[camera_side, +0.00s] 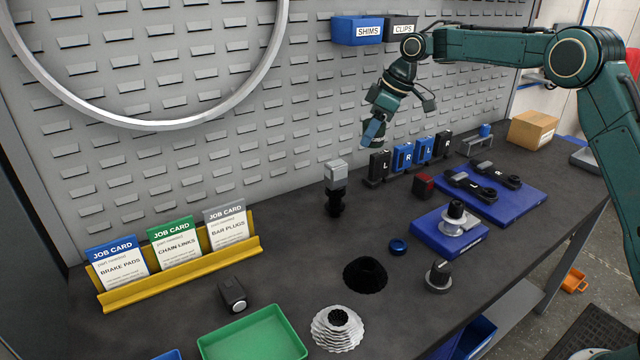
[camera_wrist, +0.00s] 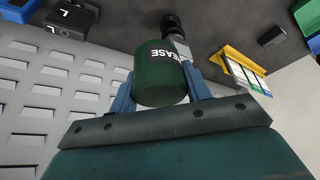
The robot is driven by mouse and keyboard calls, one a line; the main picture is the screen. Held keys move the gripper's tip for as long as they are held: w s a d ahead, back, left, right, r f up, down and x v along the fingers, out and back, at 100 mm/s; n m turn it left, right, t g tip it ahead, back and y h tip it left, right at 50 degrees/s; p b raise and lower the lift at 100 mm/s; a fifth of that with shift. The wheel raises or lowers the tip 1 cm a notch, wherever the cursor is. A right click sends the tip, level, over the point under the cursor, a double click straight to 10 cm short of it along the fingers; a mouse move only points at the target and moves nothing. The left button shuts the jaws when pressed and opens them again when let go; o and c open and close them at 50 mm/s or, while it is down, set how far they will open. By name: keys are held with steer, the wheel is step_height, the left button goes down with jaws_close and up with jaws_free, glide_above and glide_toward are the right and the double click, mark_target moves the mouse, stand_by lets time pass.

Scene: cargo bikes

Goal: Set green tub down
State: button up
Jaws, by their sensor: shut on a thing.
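The green tub (camera_wrist: 162,78) is a dark green cylinder with white lettering ending in "EASE". My gripper (camera_wrist: 160,92) has its blue fingers on both sides of the tub and is shut on it. In the side view my gripper (camera_side: 377,126) hangs in the air in front of the slotted wall panel, above the row of blue and black holders. The tub (camera_side: 372,141) shows there only in part, small and dark beside the blue finger. It is clear of the bench (camera_side: 300,240).
A grey-topped black post (camera_side: 336,185) stands left of the holders (camera_side: 402,158). A yellow card rack (camera_side: 180,275), green tray (camera_side: 255,335), white cone stack (camera_side: 337,330), dark round opening or disc (camera_side: 365,275) and blue stand (camera_side: 450,235) occupy the bench. Bare bench lies between the rack and post.

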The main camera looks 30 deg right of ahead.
steer(key=s+a+n, duration=0.2)
steer(key=a, duration=1.1)
steer(key=n+g+y, duration=0.1)
steer(key=n, duration=0.2)
glide_above(282, 267)
steer(key=d, duration=0.1)
steer(key=shift+s+d+f, duration=0.1)
steer(key=shift+s+f, duration=0.1)
steer(key=shift+f, duration=4.75)
steer(key=shift+s+d+f, duration=0.1)
steer(key=shift+s+f, duration=0.05)
steer(key=shift+f, duration=4.8)
steer(key=shift+f+g, duration=0.15)
steer(key=shift+g, duration=0.15)
steer(key=o, duration=1)
steer(key=shift+o, duration=0.2)
steer(key=v, duration=1.2)
